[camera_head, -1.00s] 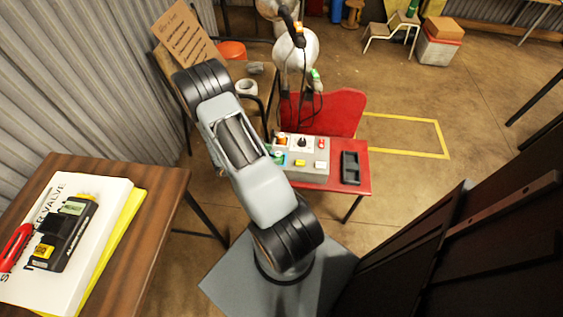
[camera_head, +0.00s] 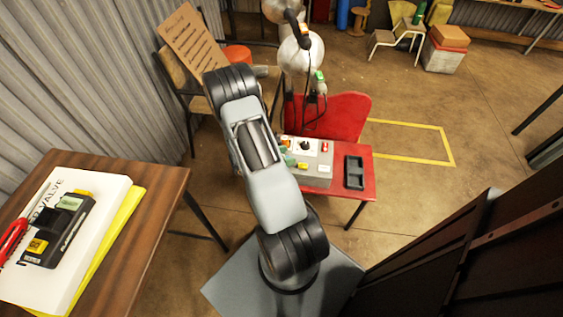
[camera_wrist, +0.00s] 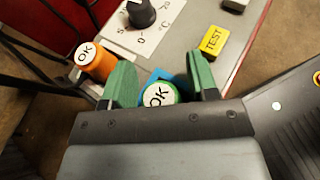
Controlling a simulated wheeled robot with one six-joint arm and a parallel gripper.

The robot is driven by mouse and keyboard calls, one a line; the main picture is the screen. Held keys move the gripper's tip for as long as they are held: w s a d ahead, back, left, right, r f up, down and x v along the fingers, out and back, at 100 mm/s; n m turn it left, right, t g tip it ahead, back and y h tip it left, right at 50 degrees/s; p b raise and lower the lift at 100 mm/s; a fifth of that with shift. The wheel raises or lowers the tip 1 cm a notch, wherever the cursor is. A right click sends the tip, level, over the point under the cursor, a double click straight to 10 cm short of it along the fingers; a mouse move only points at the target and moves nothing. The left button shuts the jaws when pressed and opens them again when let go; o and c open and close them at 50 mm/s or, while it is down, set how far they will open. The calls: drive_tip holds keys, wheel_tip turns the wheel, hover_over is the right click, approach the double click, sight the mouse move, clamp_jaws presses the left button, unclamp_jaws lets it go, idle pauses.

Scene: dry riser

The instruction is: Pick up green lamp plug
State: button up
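The green lamp plug (camera_wrist: 160,94) is a short green cylinder with a white round top marked OK. In the wrist view it stands at a blue patch on the grey control box (camera_wrist: 168,42). My gripper (camera_wrist: 160,62) is open, with one green finger on each side of the plug. A small gap shows on the right; on the left I cannot tell whether finger and plug touch. The plug's lower part is hidden by my gripper body. In the head view the control box (camera_head: 318,183) sits on a red table (camera_head: 367,192), and my arm hides most of my gripper.
An orange plug marked OK (camera_wrist: 96,60) stands close left of my gripper. A black knob (camera_wrist: 141,12) and a yellow TEST button (camera_wrist: 213,42) are beyond. A black tray (camera_head: 353,173) lies right of the box. A wooden table (camera_head: 160,200) stands at left.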

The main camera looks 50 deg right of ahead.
drive_tip(key=c, duration=0.8)
